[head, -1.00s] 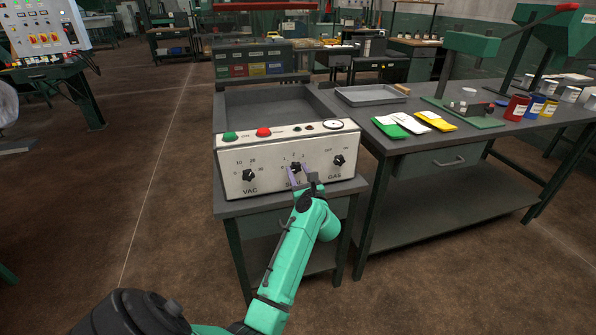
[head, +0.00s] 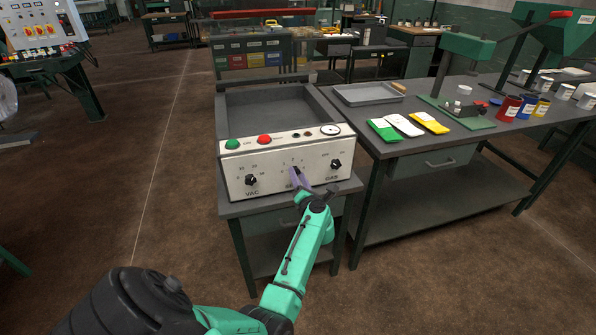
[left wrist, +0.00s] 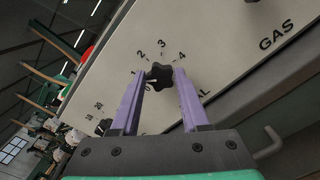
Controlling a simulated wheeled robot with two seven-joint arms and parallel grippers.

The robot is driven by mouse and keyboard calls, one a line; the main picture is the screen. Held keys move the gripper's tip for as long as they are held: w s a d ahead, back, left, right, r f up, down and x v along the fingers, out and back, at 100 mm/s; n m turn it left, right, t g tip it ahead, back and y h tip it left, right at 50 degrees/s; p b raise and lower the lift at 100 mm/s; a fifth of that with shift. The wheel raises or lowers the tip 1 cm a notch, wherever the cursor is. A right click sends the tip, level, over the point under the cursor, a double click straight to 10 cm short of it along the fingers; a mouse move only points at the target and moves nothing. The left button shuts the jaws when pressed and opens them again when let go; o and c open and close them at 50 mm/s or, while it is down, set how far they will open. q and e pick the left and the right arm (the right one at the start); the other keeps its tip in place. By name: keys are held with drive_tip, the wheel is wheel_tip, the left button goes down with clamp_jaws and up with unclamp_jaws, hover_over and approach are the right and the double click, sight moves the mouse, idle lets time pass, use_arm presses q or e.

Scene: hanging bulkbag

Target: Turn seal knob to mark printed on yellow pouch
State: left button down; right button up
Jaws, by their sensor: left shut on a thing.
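The seal knob (left wrist: 159,76) is a black lobed knob in the middle of the white control panel (head: 235,174). Numbers around it, including 2, 3 and 4, show in the left wrist view. My left gripper (head: 296,176) has its purple fingers on both sides of this knob and is shut on it. In the head view the fingers hide most of the knob. The yellow pouch (head: 430,123) lies on the bench at the right, beside a white pouch (head: 403,125) and a green pouch (head: 384,130). Its printed mark is too small to read. My right gripper is not in view.
The VAC knob (head: 251,181) is left of the held knob and the GAS knob (head: 336,164) is right of it. Green (head: 232,144) and red (head: 264,140) buttons sit on top of the panel. A grey tray (head: 367,95) stands on the bench behind the pouches.

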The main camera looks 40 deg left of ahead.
use_arm(q)
drive_tip(key=m+p, duration=0.2)
drive_tip(key=m, duration=0.4)
drive_tip(key=m+p, duration=0.2)
drive_tip(key=m, duration=0.4)
drive_tip(key=m+p, duration=0.2)
drive_tip(key=m, duration=0.5)
drive_tip(key=shift+a+f+p, duration=0.1)
drive_tip(key=shift+f+p, duration=0.2)
drive_tip(key=shift+m, duration=0.3)
drive_tip(key=shift+r, duration=0.1)
drive_tip(key=shift+c, duration=2)
unclamp_jaws()
drive_tip(key=shift+f, duration=0.2)
